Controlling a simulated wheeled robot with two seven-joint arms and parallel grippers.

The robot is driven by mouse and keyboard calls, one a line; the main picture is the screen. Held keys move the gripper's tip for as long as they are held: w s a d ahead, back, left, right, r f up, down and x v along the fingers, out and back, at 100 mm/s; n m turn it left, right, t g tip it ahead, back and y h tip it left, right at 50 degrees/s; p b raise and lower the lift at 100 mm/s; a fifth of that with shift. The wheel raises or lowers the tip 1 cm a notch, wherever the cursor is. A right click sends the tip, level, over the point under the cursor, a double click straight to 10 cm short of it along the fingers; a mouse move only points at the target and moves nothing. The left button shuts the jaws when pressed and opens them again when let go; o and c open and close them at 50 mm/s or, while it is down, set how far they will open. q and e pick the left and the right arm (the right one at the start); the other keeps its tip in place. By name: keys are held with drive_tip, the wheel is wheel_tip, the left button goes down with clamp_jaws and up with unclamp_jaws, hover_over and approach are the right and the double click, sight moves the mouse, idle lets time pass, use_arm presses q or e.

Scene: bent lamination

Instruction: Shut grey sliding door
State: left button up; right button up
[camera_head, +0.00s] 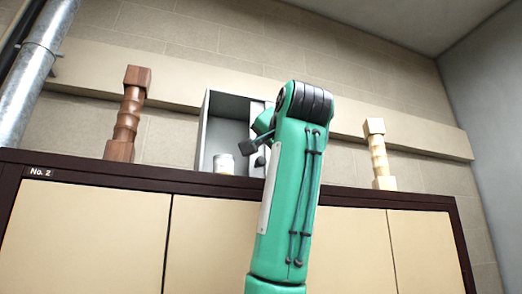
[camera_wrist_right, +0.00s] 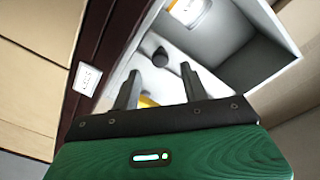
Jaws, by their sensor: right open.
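A grey open-fronted box (camera_head: 203,140) stands on top of the cabinet. Its pale grey sliding door (camera_head: 256,108) is at the right side, leaving the left part of the opening uncovered; my arm hides much of it. A dark round knob on the door (camera_head: 260,161) also shows in the right wrist view (camera_wrist_right: 160,57). My right gripper (camera_head: 250,144) is in front of the box near the knob. In the right wrist view the gripper (camera_wrist_right: 160,88) has its fingers spread and empty, with the knob beyond their tips. My left gripper is not in view.
A whitish jar (camera_head: 223,163) stands inside the box. A brown turned wooden post (camera_head: 127,115) stands to the left and a pale one (camera_head: 379,155) to the right. The dark-edged cabinet (camera_head: 100,220) has beige panels. A metal pipe (camera_head: 38,65) runs at far left.

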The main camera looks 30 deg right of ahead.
sight(261, 161)
drive_tip(key=p+x, duration=0.1)
drive_tip(key=x, duration=0.2)
drive_tip(key=shift+w+r, duration=0.15)
drive_tip(key=shift+w+d+p, duration=0.25)
drive_tip(key=shift+w+p, duration=0.1)
drive_tip(key=shift+p, duration=0.15)
drive_tip(key=shift+w+d, duration=0.1)
drive_tip(key=shift+w, duration=0.1)
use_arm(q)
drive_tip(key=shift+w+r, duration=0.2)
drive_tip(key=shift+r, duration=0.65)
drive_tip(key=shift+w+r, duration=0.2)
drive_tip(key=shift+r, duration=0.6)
use_arm(e)
drive_tip(key=shift+w, duration=0.4)
drive_tip(key=shift+c, duration=0.3)
drive_tip(key=shift+s, duration=0.1)
clamp_jaws()
